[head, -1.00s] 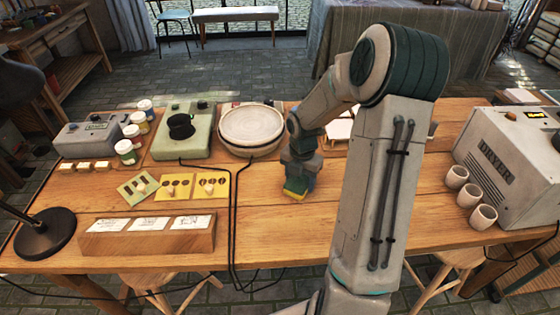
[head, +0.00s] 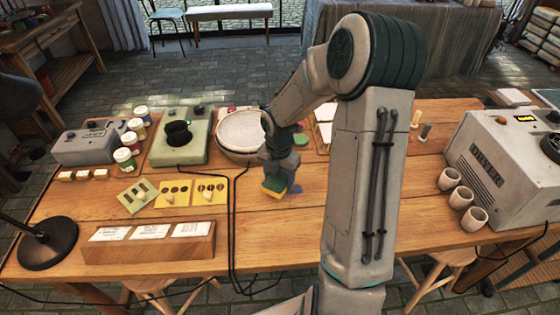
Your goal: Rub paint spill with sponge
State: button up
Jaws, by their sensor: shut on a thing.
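My gripper (head: 277,172) points down at the middle of the wooden table, shut on a sponge. The sponge (head: 273,190) shows as a yellow and green edge below the fingers, at or very near the table top; whether it touches is hard to tell. A small blue paint spill (head: 296,190) lies on the wood just right of the sponge. Part of the spill may be hidden behind the gripper and sponge.
Black cables (head: 232,215) run down left of the sponge. A dryer (head: 508,170) and cups (head: 461,197) stand right.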

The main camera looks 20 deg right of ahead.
aim_at(279, 177)
jog(key=shift+r+p, duration=1.7)
jog(key=shift+r, duration=0.35)
jog(key=shift+s, duration=0.1)
jog(key=shift+a+p, duration=0.15)
jog(key=shift+p, duration=0.95)
jog(key=shift+d+f+p, duration=0.1)
jog(key=shift+d+p, duration=0.1)
jog(key=shift+p, duration=0.1)
